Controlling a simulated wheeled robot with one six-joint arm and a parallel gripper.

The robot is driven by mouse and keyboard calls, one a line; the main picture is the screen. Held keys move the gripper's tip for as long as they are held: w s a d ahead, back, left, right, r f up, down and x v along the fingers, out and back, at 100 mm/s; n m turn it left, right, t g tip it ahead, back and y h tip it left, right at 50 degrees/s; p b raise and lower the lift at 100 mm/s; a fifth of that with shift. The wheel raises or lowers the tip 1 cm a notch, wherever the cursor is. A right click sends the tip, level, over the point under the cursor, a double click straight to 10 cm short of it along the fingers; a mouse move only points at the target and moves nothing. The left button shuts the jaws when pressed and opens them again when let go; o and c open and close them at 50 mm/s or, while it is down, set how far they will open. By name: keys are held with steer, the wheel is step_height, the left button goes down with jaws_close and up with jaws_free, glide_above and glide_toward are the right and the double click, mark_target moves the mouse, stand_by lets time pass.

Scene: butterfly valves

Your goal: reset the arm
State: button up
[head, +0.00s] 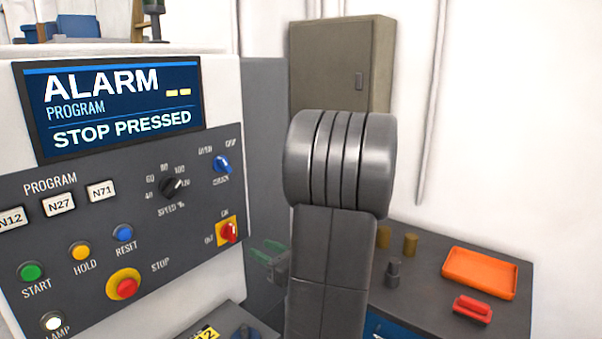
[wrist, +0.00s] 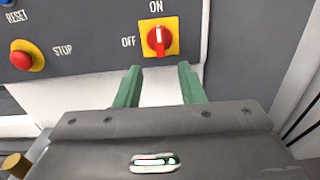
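My gripper (wrist: 160,84) has two green fingers set well apart in the wrist view, with nothing between them. In the head view my gripper (head: 268,250) shows small, just left of my grey arm link, in front of the panel's lower right edge. The red and yellow ON/OFF switch (head: 228,232) is just up and left of it there. In the wrist view the switch (wrist: 158,38) lies beyond the fingertips, apart from them. Its knob mark points up toward ON. My arm link hides part of the gripper's surroundings.
The control panel (head: 140,222) has several buttons and dials, including a red STOP button (head: 127,287). Its screen (head: 118,105) reads ALARM, STOP PRESSED. At right, a dark bench (head: 408,318) holds an orange tray (head: 480,272), a red object (head: 472,309) and small cylinders. A grey cabinet (head: 335,62) stands behind.

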mark_target(234, 234)
steer(key=v, duration=0.4)
steer(key=p+x, duration=0.3)
steer(key=x, duration=1.1)
steer(key=shift+w+a+r, duration=0.15)
steer(key=shift+a, duration=0.05)
steer(key=shift+d+f+n+b, duration=0.15)
steer(key=shift+f+n+b, duration=0.15)
steer(key=shift+n+b, duration=0.2)
steer(key=shift+d+r+n, duration=0.1)
steer(key=shift+n, duration=0.8)
steer(key=shift+n+b, duration=0.4)
steer(key=shift+n, duration=0.4)
steer(key=n, duration=0.5)
steer(key=shift+r, duration=0.1)
